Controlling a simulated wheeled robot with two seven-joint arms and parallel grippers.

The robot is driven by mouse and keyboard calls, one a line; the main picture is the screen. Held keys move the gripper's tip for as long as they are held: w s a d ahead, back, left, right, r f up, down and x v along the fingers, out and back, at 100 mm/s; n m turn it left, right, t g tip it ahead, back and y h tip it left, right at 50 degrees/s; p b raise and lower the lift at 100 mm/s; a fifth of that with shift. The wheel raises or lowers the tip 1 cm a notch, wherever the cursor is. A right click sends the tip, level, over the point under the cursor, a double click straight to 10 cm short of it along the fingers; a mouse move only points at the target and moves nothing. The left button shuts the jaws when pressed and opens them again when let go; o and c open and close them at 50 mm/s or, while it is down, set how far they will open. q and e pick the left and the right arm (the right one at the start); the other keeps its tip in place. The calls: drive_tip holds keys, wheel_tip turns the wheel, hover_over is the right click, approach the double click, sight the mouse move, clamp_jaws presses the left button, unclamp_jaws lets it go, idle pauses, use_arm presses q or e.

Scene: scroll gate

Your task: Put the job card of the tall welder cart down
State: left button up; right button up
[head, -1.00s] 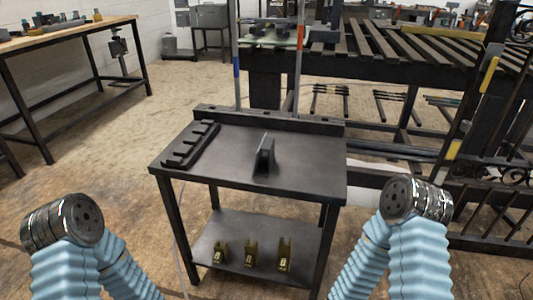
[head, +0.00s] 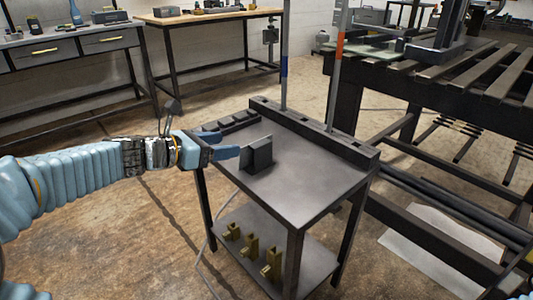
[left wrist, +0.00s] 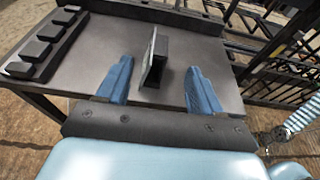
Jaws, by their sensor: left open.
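The cart (head: 310,190) is a dark metal table with a lower shelf and a raised back rail. On its top stands a dark wedge-like block with a thin upright plate, which looks like the job card (head: 258,154). It also shows in the left wrist view (left wrist: 153,60), standing and slightly tilted. My left gripper (head: 230,145) comes in from the left, low over the cart top. Its blue fingers are open, one on each side of the card in the left wrist view, with gaps on both sides.
A dark notched rack (left wrist: 45,45) lies along the cart's left edge. Several brass-coloured pieces (head: 252,246) stand on the lower shelf. Two poles with blue and red bands rise behind the back rail. A slatted table (head: 470,75) stands behind right. The cart top's right part is bare.

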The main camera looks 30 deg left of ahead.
sight(257, 143)
use_arm(q)
drive_tip(key=x, duration=0.3)
drive_tip(key=b+x, duration=0.1)
drive_tip(key=x, duration=0.3)
drive_tip(key=shift+w+f, duration=0.1)
drive_tip(key=shift+f, duration=0.2)
drive_tip(key=x, duration=0.5)
drive_tip(key=shift+d+f+b, duration=0.15)
drive_tip(key=shift+f+b, duration=0.1)
drive_tip(key=shift+b, duration=0.15)
drive_tip(key=shift+c, duration=0.3)
drive_tip(key=c, duration=1.1)
